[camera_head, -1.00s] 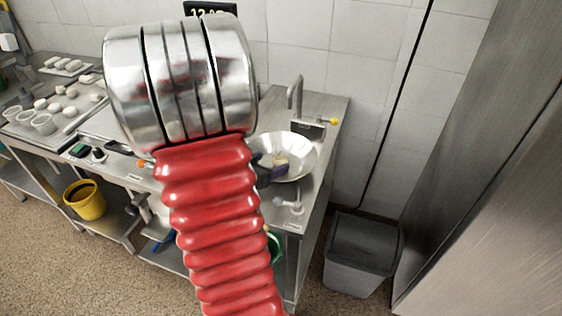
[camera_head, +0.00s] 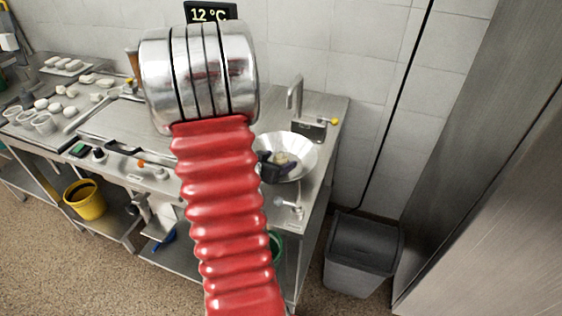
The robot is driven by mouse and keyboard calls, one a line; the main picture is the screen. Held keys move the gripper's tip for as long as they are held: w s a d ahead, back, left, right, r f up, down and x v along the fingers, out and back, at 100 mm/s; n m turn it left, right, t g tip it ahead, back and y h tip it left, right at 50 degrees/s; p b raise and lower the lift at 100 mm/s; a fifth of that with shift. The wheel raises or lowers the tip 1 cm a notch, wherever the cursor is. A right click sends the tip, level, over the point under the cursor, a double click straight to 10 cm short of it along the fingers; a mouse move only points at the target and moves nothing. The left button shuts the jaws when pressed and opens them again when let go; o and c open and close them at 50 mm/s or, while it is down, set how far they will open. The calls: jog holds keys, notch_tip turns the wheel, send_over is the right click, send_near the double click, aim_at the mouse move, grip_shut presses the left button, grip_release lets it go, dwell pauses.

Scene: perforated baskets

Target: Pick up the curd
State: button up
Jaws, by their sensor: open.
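A small pale yellowish lump, probably the curd (camera_head: 282,158), shows in the round metal basin (camera_head: 303,146) right of my arm. My gripper (camera_head: 276,163), dark and small, is at the basin's left side, close to the lump. Its jaws are open; I cannot tell whether they touch the lump or stand around it. My red ribbed arm with its silver end hides part of the gripper and the counter behind.
White lumps (camera_head: 69,111) and round white baskets (camera_head: 43,123) stand on the steel counter at left. A tap (camera_head: 295,92) rises behind the basin. A yellow bucket (camera_head: 85,199) is below, and a grey bin (camera_head: 362,252) stands on the floor at right.

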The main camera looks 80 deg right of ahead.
aim_at(278, 160)
dwell(0.6)
jog(key=c, duration=1.1)
jog(key=shift+c, duration=0.2)
jog(key=shift+r, duration=5)
